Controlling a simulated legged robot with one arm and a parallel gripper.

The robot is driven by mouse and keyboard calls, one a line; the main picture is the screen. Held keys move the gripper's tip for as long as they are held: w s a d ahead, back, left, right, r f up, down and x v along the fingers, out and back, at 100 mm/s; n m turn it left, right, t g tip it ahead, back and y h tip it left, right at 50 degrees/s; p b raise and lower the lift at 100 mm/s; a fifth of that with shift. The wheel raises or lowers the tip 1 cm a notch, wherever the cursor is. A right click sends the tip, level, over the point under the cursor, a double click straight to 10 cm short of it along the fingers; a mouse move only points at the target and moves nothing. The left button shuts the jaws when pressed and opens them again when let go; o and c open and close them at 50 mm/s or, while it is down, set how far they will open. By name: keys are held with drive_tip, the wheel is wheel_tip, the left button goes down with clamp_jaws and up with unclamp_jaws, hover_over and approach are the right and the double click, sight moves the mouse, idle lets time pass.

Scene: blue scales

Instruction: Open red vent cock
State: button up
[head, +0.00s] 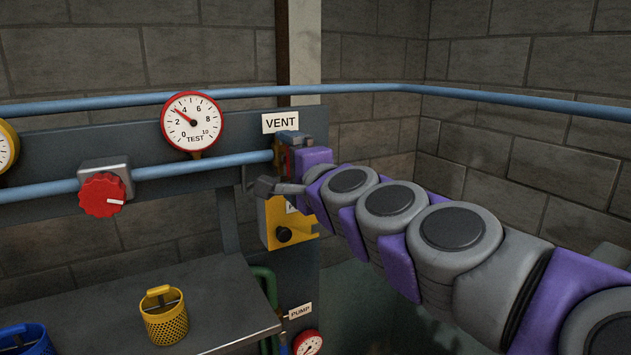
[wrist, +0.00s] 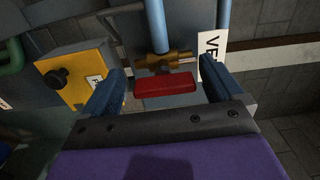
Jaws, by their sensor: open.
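The red vent cock handle (wrist: 165,86) shows in the wrist view as a red bar in front of a brass valve body (wrist: 164,60) on a blue pipe. My gripper (wrist: 163,88) is open, with one blue finger on each side of the red handle and a visible gap at each side. In the head view my gripper (head: 277,180) is at the end of the blue pipe, just below the VENT sign (head: 281,122). There my gripper and wrist hide most of the vent cock.
A yellow box with a black knob (head: 284,234) is just below my gripper. A red TEST gauge (head: 192,122) and a red knob (head: 103,195) are to the left. A yellow basket (head: 164,315) stands on the metal bench (head: 215,292). A PUMP sign (head: 300,311) is lower down.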

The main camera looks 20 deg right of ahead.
drive_tip(key=s+d+b, duration=0.2)
drive_tip(key=s+d, duration=0.1)
drive_tip(key=s, duration=1.3)
drive_tip(key=shift+s+d, duration=0.2)
drive_tip(key=shift+s, duration=0.1)
drive_tip(key=s+a+f+n+g+y+b, duration=0.1)
drive_tip(key=s+a+f+n+g+b, duration=0.2)
drive_tip(key=f, duration=0.9)
drive_tip(key=a+f+n+g+b, duration=0.4)
drive_tip(key=f+b, duration=0.1)
drive_tip(key=f, duration=0.6)
drive_tip(key=s+a+f+n+g+y+b, duration=0.1)
drive_tip(key=s+a+f+n+g+b, duration=0.2)
drive_tip(key=f, duration=0.9)
drive_tip(key=s+d+f+n+g+h+b, duration=0.2)
drive_tip(key=s+f, duration=0.5)
drive_tip(key=f, duration=0.5)
drive_tip(key=s+d+f+n+g+h+b, duration=0.3)
drive_tip(key=s+d+f+g+b, duration=0.2)
drive_tip(key=f, duration=0.7)
drive_tip(key=s+g+b, duration=0.2)
drive_tip(key=s+b, duration=0.1)
drive_tip(key=shift+s+n, duration=0.15)
drive_tip(key=shift+n, duration=0.15)
